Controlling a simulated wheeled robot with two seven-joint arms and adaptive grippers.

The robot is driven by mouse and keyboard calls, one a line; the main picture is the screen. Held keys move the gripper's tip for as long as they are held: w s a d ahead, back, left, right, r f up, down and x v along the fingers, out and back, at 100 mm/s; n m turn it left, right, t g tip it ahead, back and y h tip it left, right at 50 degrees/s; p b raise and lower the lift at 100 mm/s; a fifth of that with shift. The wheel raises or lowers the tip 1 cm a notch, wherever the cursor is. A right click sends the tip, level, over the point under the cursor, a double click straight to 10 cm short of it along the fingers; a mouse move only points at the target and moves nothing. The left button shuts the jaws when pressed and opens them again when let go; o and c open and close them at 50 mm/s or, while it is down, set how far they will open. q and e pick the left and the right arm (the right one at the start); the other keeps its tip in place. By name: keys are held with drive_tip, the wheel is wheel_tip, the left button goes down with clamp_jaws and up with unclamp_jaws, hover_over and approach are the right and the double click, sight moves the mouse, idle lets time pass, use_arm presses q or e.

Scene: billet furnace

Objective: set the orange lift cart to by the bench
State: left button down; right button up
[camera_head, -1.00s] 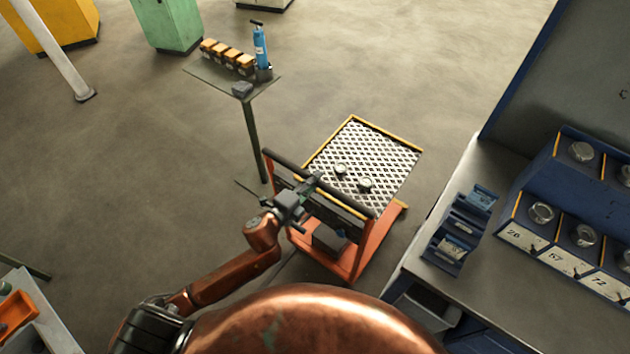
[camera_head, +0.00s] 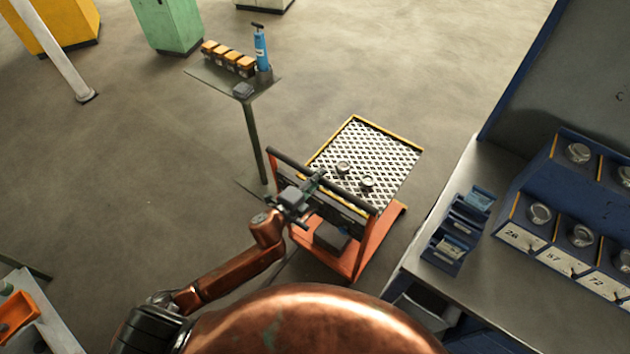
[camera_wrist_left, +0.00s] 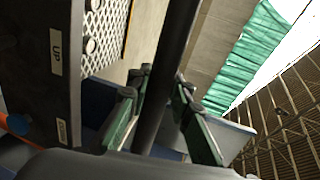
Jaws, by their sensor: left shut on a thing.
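The orange lift cart (camera_head: 362,252) stands on the floor in the middle of the head view, left of the bench (camera_head: 470,285), with a strip of floor between them. Its top is a white meshed plate (camera_head: 375,158) with yellow edges, carrying two small round metal pieces (camera_head: 367,183). My left gripper (camera_head: 303,195) is shut on the cart's dark handle bar (camera_head: 332,182). In the left wrist view the bar (camera_wrist_left: 168,80) runs between the two fingers, and a panel marked UP (camera_wrist_left: 57,52) shows at left. My right gripper is not in view.
Blue bins (camera_head: 462,230) and a numbered rack (camera_head: 560,245) sit on the bench. A table corner with an orange tray (camera_head: 15,315) is at lower left. Open floor lies left and behind.

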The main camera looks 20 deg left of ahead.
use_arm(q)
drive_tip(key=c, duration=1.8)
unclamp_jaws()
drive_tip(key=shift+w+d, duration=0.1)
drive_tip(key=shift+w, duration=0.1)
drive_tip(key=shift+o, duration=0.2)
drive_tip(key=shift+s, duration=0.1)
drive_tip(key=v, duration=1.2)
